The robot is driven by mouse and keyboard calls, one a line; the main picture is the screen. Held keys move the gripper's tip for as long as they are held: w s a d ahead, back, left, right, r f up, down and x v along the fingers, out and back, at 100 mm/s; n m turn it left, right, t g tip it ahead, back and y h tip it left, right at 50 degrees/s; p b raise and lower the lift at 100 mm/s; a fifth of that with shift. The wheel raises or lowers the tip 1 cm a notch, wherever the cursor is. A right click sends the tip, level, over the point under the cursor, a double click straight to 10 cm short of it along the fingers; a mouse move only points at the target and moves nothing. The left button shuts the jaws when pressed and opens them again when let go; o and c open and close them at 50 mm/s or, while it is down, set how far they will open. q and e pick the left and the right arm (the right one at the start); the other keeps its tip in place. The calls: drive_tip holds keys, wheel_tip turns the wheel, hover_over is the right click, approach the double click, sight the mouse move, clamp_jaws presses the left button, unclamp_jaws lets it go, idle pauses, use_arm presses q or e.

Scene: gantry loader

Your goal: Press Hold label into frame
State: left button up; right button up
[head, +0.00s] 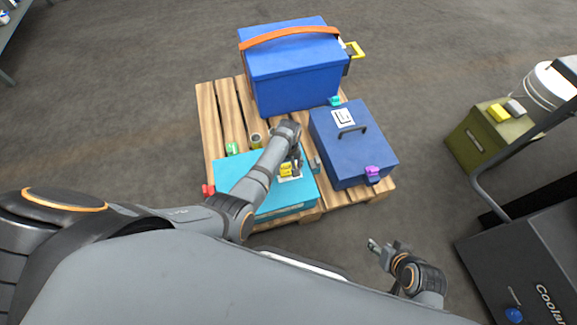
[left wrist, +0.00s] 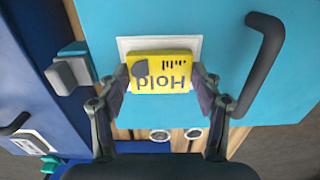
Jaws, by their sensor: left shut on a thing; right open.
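The yellow Hold label (left wrist: 161,76) is between the fingers of my left gripper (left wrist: 160,80), which is shut on it. The label lies over a white frame (left wrist: 130,43) on the cyan box; the frame's border shows around its upper side in the left wrist view. Whether the label is seated in the frame or just above it, I cannot tell. In the head view the label (head: 286,170) shows at my left gripper (head: 290,163) over the cyan box (head: 236,178). My right gripper (head: 378,246) is open and empty, to the right and in front of the pallet.
The cyan box has a dark handle (left wrist: 262,65). A dark blue case (head: 376,150) stands beside it and a large blue box (head: 295,75) behind, all on a wooden pallet (head: 212,113). A dark machine (head: 520,260) stands at the right. Floor between pallet and machine is clear.

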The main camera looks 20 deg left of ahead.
use_arm(q)
drive_tip(key=shift+p, duration=0.3)
drive_tip(key=shift+f, duration=0.1)
idle(0.7)
drive_tip(key=shift+f, duration=0.3)
drive_tip(key=o, duration=1.1)
drive_tip(key=shift+o, duration=1)
